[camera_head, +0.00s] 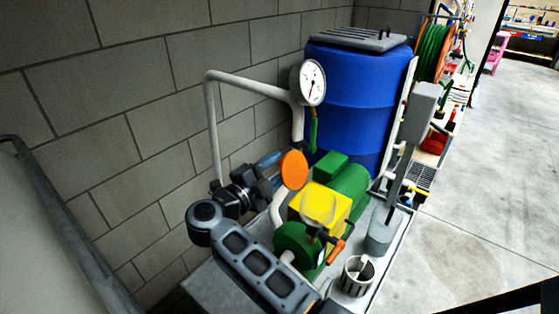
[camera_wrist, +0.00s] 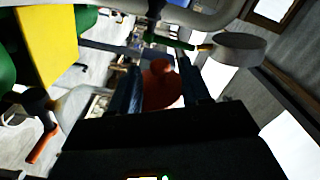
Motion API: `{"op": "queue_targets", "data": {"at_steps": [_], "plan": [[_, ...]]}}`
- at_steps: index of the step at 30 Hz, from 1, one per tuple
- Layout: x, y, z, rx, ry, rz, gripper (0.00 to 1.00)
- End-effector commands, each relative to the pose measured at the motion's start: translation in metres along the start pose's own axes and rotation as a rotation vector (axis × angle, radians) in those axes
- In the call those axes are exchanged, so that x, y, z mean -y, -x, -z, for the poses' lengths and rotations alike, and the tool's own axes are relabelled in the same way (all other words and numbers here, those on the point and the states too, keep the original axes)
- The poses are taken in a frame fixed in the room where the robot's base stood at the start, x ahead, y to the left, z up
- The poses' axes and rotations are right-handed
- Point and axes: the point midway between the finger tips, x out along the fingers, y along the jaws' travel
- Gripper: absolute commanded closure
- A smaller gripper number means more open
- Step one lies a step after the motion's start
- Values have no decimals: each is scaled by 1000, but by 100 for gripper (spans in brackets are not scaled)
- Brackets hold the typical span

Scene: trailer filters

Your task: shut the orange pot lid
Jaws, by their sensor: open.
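The orange lid (camera_head: 294,170) shows as a round disc with its flat face towards the head camera, tilted up rather than lying flat. It is left of the yellow box (camera_head: 335,205) on the green pump (camera_head: 348,185). My gripper (camera_head: 274,172) is open just left of the lid, its fingers pointing at it. In the wrist view the lid (camera_wrist: 163,85) shows as a rounded orange shape in the gap between the two fingers of my gripper (camera_wrist: 161,72). I cannot tell whether the fingers touch it. The pot's opening is not clearly seen.
A white pipe (camera_head: 212,125) with a gauge (camera_head: 312,82) rises behind my gripper, near the block wall (camera_head: 180,75). A blue barrel (camera_head: 355,105) stands behind. An orange-handled valve (camera_head: 335,250) and a grey cup (camera_head: 357,277) are at the front. Open floor (camera_head: 480,190) lies right.

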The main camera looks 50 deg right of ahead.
Motion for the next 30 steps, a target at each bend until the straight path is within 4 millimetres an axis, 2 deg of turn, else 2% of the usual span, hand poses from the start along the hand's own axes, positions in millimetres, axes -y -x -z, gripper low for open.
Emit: {"op": "queue_targets", "data": {"at_steps": [3, 6, 17, 30], "plan": [[1, -17, 1, -2, 0, -1, 53], [1, -25, 0, -1, -1, -1, 53], [0, -31, 0, 1, -2, 0, 53], [0, -30, 0, 1, -1, 0, 94]]}}
